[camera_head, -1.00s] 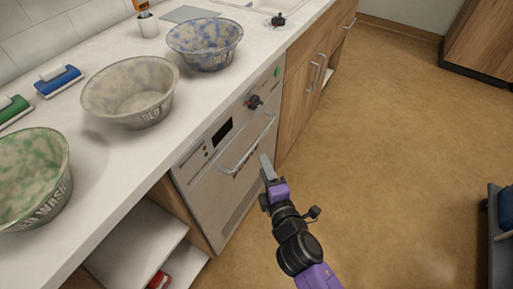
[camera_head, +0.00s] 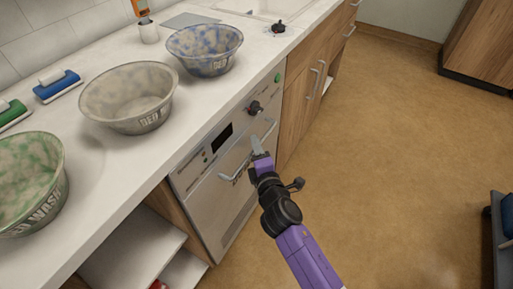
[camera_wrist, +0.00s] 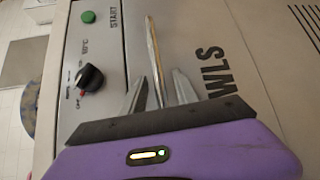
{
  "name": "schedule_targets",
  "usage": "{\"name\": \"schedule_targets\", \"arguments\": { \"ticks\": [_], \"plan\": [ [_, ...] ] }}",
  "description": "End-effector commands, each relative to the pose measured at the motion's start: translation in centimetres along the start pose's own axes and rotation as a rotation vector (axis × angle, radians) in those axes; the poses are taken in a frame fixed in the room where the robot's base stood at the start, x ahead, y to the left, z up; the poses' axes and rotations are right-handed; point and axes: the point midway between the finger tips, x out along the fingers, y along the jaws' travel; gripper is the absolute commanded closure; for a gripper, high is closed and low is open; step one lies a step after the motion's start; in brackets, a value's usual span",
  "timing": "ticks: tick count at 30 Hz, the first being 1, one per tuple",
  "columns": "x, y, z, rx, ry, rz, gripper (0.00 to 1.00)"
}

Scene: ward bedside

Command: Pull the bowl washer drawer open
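The bowl washer (camera_head: 215,197) is a pale metal appliance set under the counter, and its front drawer looks shut, flush with the cabinets. Its bar handle (camera_head: 234,169) runs along the upper front; it also shows in the wrist view (camera_wrist: 154,50). My gripper (camera_head: 257,147) is at the handle, and its fingers point toward the washer front. In the wrist view my gripper (camera_wrist: 158,92) has its two fingers apart, with the handle bar lying between them in the picture. I cannot tell whether either finger touches the bar. Part of the handle is hidden behind the gripper in the head view.
A dark knob (camera_wrist: 90,78) and green start button (camera_wrist: 89,17) are beside the handle. A green-stained bowl (camera_head: 28,180), a grey-brown bowl (camera_head: 130,95) and a blue-stained bowl (camera_head: 205,48) stand on the counter (camera_head: 110,165). The floor (camera_head: 400,150) before the washer is clear.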

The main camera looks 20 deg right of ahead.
Motion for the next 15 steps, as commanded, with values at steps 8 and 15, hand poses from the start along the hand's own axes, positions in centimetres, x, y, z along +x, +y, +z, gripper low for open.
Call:
{"name": "schedule_targets", "arguments": {
  "ticks": [8, 15],
  "plan": [
    [-0.04, 0.00, 0.00, 0.000, 0.000, 0.000, 0.89],
    [-0.05, -0.01, 0.00, 0.000, 0.000, 0.000, 1.00]
  ]
}}
